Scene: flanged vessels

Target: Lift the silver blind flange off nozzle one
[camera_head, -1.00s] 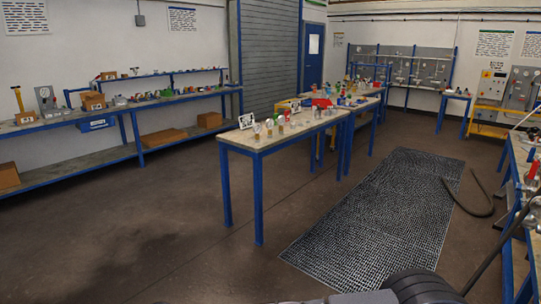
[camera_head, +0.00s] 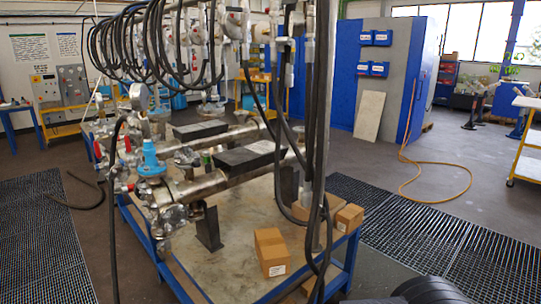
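Two horizontal steel vessels lie on a blue-framed table. The nearer vessel (camera_head: 215,183) has a flanged silver end (camera_head: 170,217) at the left, with a blue fitting (camera_head: 151,160) above it. The farther vessel (camera_head: 225,137) lies behind it. I cannot tell which part is nozzle one, or make out the silver blind flange for certain. Neither of my grippers is in view; only a dark part of my own body shows at the bottom right.
Black hoses (camera_head: 318,120) hang in front of the vessels. Cardboard boxes (camera_head: 272,258) sit on the blue-framed table (camera_head: 215,262). A yellow hose (camera_head: 440,200) lies on the floor at right. Floor gratings (camera_head: 40,255) flank the table. Open floor lies to the right.

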